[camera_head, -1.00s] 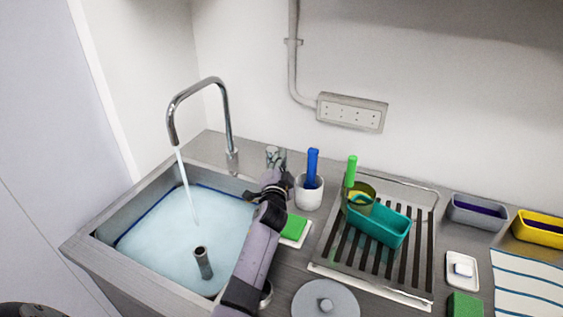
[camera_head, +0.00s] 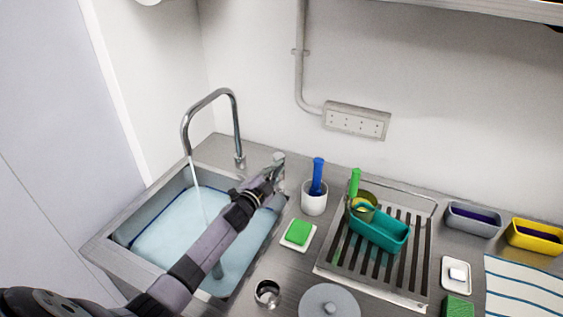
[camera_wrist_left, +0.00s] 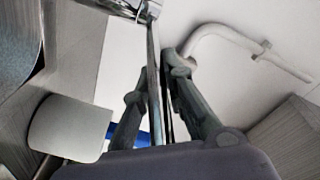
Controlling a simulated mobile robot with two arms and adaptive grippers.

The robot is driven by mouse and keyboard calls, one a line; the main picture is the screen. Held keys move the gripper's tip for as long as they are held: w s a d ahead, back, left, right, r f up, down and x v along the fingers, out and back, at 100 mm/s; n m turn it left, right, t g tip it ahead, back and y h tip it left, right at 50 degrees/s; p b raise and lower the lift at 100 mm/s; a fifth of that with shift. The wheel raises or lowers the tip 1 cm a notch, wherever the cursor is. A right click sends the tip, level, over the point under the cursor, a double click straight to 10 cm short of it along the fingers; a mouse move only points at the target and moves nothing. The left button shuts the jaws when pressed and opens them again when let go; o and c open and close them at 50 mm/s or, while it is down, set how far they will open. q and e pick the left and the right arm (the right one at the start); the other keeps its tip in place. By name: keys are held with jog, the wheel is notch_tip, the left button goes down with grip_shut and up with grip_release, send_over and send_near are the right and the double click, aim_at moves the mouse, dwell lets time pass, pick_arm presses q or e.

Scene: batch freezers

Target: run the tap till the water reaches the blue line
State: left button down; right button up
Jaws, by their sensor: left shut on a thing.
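The curved metal tap (camera_head: 213,95) stands at the back of the sink (camera_head: 100,243). A thin stream of water (camera_head: 197,190) falls from its spout. Pale blue water (camera_head: 165,235) fills much of the sink. Its edge lies close to the dark blue line (camera_head: 150,215) on the inner walls; I cannot tell whether it touches. My left gripper (camera_head: 272,172) is shut on a metal tap lever (camera_head: 278,158) right of the tap. In the left wrist view, a thin metal bar (camera_wrist_left: 154,75) runs between the fingers. My left arm hides part of the sink. My right gripper is out of view.
Close right of the gripper stands a white cup (camera_head: 314,203) with a blue-handled tool. A green sponge (camera_head: 298,232) lies on a white dish. A drying rack (camera_head: 413,270) holds a teal tub (camera_head: 378,232). A round grey lid (camera_head: 330,302) lies in front.

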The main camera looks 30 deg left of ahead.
pick_arm(q)
jog(key=m+h, duration=0.1)
jog(key=a+m+h, duration=0.1)
jog(key=h, duration=0.1)
jog(key=a+m+h+b, duration=0.1)
jog(key=shift+s+f+g+h, duration=0.2)
jog(key=shift+s+g+h, duration=0.1)
jog(key=shift+s, duration=0.1)
jog(key=c, duration=1.6)
grip_release()
jog(key=shift+a+r, duration=0.1)
jog(key=shift+r, duration=0.05)
jog(key=v, duration=1.2)
